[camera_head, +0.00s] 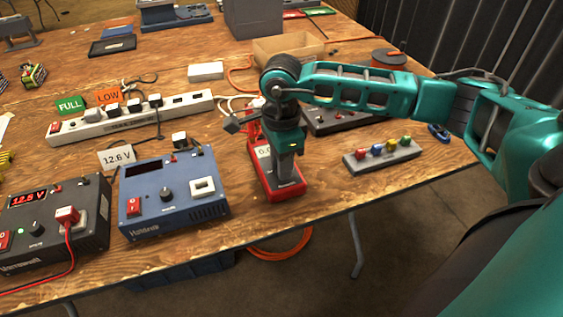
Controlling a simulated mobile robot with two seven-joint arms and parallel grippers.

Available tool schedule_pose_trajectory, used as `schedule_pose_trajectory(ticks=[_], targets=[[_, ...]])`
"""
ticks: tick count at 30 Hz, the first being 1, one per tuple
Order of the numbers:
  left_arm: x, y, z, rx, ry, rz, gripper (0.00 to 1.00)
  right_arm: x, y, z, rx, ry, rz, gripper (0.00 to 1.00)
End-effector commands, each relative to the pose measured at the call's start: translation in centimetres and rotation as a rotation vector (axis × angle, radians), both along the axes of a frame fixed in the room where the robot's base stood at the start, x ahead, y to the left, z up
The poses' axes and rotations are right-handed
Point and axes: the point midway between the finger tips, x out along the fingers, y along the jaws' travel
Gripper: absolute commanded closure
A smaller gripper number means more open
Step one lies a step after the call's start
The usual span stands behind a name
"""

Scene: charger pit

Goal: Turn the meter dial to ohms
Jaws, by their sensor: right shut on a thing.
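The red meter (256,180) lies on the wooden table near its front edge, right of the blue charger. Part of its pale display shows, with digits partly covered. My right gripper (288,178) points down over the lower half of the meter and is shut on what seems to be its dial. The gripper hides the dial, so I cannot tell which setting it points to. My left gripper is not in view.
A grey block with coloured terminals (365,165) sits to the right. An open cardboard box (290,47) is further back.

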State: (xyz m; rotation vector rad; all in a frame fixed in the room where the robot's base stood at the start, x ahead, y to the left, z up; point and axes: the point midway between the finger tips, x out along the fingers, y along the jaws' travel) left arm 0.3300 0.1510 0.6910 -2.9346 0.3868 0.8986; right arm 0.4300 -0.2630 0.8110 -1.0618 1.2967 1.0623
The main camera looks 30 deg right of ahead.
Motion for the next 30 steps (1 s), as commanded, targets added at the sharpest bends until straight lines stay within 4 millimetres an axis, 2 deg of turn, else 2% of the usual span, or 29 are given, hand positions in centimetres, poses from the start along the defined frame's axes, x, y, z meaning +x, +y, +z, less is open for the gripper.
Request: schedule_pose_trajectory(ticks=[7,30], targets=[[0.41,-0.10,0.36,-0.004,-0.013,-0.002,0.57,0.00,0.04,-0.01,0.001,0.000,-0.235,1.00],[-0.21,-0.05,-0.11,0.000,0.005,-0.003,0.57,0.00,0.01,0.08,0.000,0.000,-0.963,1.00]])
